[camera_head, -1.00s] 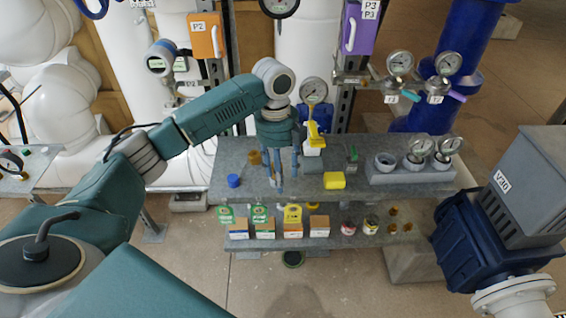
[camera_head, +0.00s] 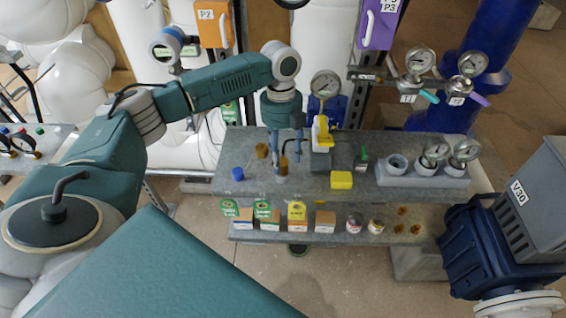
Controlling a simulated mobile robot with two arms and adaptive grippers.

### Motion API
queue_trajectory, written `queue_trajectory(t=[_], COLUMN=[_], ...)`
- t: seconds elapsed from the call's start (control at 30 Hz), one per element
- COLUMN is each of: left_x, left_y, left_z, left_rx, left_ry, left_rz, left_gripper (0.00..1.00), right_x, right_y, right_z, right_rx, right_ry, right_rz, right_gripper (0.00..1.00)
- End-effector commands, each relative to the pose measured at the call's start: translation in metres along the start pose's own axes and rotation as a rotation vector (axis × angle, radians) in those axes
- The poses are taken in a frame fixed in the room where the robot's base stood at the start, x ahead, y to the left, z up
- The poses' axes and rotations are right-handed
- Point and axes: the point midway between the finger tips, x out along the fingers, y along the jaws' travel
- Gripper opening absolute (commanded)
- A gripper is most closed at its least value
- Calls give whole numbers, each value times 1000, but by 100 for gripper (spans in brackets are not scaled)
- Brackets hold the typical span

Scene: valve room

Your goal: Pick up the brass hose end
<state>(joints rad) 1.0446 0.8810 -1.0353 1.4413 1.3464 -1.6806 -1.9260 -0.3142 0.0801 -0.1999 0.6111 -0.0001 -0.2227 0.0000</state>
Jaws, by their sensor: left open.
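Two small brass-coloured pieces stand on the grey upper shelf (camera_head: 228,172). One brass piece (camera_head: 283,165) is slim and upright, with a pale lower part. The other brass piece (camera_head: 261,151) is a little behind and to the left. I cannot tell for sure which is the hose end. My left gripper (camera_head: 284,158) points down with its fingers apart, around or just in front of the slim piece. I cannot tell if they touch it. My right gripper is out of view.
A blue cap (camera_head: 238,174) lies left, a yellow block (camera_head: 341,180) right. A yellow-handled tool (camera_head: 322,132) stands close behind, right of the gripper. A grey gauge holder (camera_head: 425,179) fills the shelf's right end. Small boxes (camera_head: 325,221) and brass fittings (camera_head: 402,211) are on the lower shelf.

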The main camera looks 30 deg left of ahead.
Motion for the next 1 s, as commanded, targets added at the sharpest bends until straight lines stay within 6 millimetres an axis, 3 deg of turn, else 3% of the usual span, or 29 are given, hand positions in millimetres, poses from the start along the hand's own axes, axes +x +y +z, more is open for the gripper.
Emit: queue_trajectory(t=[0.2,0.43,0.67,1.0], left_x=[23,26,26,24], left_y=[0,0,0,0], left_z=[0,0,0,0], left_rx=[-1,0,0,0], left_ry=[0,-1,-1,-2], left_rz=[0,-1,-1,-2], left_gripper=[50,50,6,6], right_x=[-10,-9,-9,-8], right_y=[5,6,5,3], right_z=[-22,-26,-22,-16], right_rx=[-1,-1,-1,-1], right_ry=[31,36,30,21], right_rz=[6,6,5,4], right_gripper=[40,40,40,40])
